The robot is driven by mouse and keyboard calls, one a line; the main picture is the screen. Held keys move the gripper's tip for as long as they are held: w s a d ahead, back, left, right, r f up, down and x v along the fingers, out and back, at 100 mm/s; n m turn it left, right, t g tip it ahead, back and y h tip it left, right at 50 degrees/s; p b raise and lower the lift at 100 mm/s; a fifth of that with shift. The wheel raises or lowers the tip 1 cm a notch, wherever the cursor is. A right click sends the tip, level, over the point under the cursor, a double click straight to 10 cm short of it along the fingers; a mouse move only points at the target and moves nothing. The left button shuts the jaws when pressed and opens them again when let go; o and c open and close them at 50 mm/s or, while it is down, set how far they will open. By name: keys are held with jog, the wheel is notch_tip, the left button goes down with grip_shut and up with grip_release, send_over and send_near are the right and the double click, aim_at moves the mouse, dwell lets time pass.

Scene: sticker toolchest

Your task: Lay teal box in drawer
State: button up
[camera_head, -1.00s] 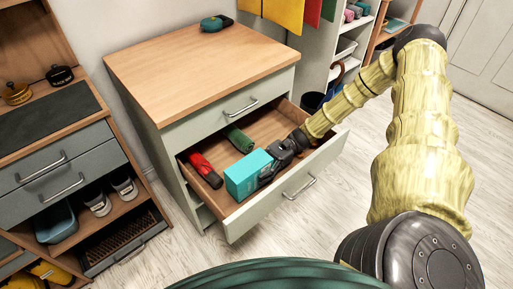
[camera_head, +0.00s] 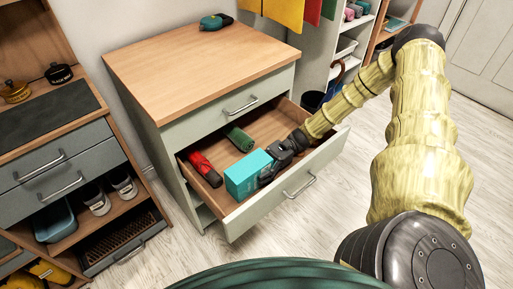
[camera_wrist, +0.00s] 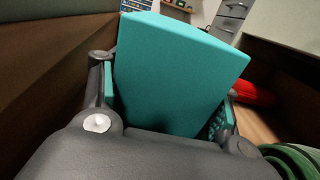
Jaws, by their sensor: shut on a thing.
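The teal box (camera_head: 246,174) is inside the open drawer (camera_head: 296,180), near its front left corner. My gripper (camera_head: 272,167) reaches into the drawer from the right and is shut on the box. In the wrist view the teal box (camera_wrist: 180,70) fills the middle, between the two fingers of my gripper (camera_wrist: 170,105). The drawer walls rise on both sides there. Whether the underside of the box touches the drawer floor is hidden.
A red object (camera_head: 206,170) lies left of the box in the drawer, and a green rolled object (camera_head: 238,138) lies behind it. The drawer floor is bare towards the back right. The wooden cabinet top (camera_head: 200,70) overhangs the drawer's back. A teal-and-black tool (camera_head: 215,22) lies on it.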

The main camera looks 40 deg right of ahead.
jog(key=o, duration=1.2)
jog(key=shift+o, duration=0.2)
jog(key=shift+f, duration=0.1)
jog(key=shift+r, duration=5.05)
